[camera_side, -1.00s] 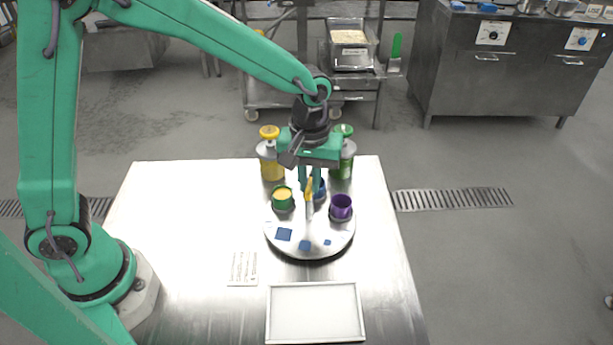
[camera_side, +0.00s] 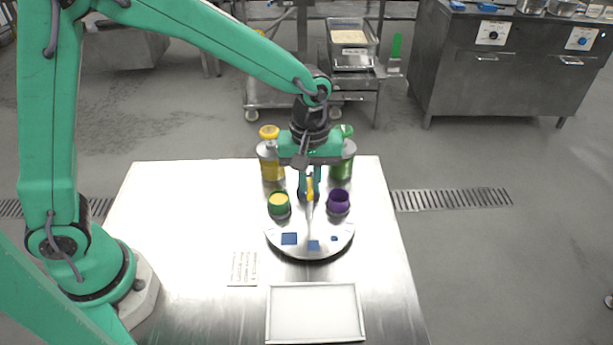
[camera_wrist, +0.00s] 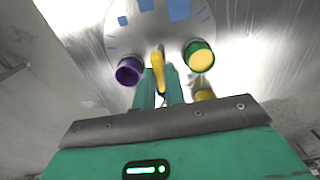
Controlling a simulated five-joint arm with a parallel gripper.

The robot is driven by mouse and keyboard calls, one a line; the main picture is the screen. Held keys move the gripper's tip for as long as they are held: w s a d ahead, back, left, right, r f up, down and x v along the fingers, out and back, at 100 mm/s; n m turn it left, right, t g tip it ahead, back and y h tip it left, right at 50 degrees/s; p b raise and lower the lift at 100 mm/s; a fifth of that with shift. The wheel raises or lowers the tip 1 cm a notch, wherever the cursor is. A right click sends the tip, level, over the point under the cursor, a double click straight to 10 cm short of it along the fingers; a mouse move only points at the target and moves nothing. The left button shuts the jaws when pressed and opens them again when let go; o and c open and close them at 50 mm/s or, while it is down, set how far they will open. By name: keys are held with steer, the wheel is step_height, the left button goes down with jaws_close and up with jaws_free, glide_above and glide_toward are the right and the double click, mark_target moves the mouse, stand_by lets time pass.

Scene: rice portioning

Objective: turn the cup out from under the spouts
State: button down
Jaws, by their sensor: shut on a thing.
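A round metal turntable (camera_side: 286,226) with blue patches on its top stands on the table; it also shows in the wrist view (camera_wrist: 175,33). A green cup (camera_side: 279,209) with yellow contents stands at its left. A purple cup (camera_side: 338,207) stands at its right; in the wrist view the green cup (camera_wrist: 200,52) and purple cup (camera_wrist: 128,75) swap sides. My gripper (camera_side: 309,190) is shut on the yellow handle (camera_wrist: 157,70) at the turntable's middle. A blue cup behind my fingers is mostly hidden. The spouts cannot be made out clearly.
A yellow-capped dispenser (camera_side: 269,150) and a green-capped dispenser (camera_side: 343,160) stand close behind the turntable, either side of my gripper. A white tray (camera_side: 315,286) and a printed card (camera_side: 243,268) lie in front. The table's left part is clear.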

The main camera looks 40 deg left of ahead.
steer(key=shift+r, duration=0.1)
steer(key=c, duration=1.5)
jaws_free()
steer(key=shift+o, duration=0.2)
steer(key=shift+r, duration=3.9)
steer(key=shift+a, duration=0.1)
